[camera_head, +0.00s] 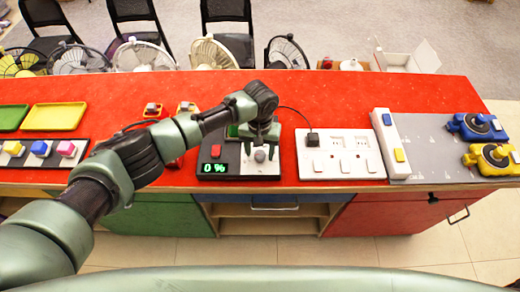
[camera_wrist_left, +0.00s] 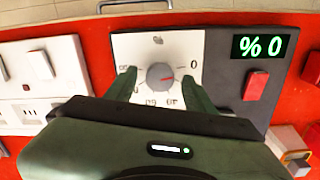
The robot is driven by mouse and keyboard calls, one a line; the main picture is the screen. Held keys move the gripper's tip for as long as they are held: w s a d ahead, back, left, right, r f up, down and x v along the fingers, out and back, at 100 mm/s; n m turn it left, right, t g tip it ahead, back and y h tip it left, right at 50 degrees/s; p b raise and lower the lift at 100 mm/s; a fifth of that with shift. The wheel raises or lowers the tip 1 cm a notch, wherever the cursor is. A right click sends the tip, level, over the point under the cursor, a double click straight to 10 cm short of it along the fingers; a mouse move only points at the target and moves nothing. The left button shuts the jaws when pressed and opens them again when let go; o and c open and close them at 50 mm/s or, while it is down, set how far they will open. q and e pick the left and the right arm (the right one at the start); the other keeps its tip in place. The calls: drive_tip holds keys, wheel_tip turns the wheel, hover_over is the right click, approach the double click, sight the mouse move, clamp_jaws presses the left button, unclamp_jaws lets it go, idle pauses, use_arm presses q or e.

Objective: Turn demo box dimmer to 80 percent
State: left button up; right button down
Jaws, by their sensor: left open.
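The demo box (camera_head: 232,160) sits on the red counter, with a black left part and a pale dial panel (camera_wrist_left: 142,45). Its green display (camera_head: 213,168) reads 0 %, and it also shows in the left wrist view (camera_wrist_left: 263,46). The grey dimmer knob (camera_wrist_left: 160,76) has a red pointer mark turned toward the 0 on the scale. It shows in the head view (camera_head: 260,156) just below my left gripper (camera_head: 260,146). My left gripper is open, its fingers (camera_wrist_left: 160,88) on either side of the knob, apart from it. My right gripper is not in view.
A white socket panel (camera_head: 340,154) stands right of the box, with a black plug (camera_head: 312,139) in it. A red rocker switch (camera_wrist_left: 256,86) is beside the dial. Further right are blue (camera_head: 476,127) and yellow (camera_head: 492,158) devices. Yellow and green trays lie left. Fans stand behind the counter.

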use_arm(q)
clamp_jaws()
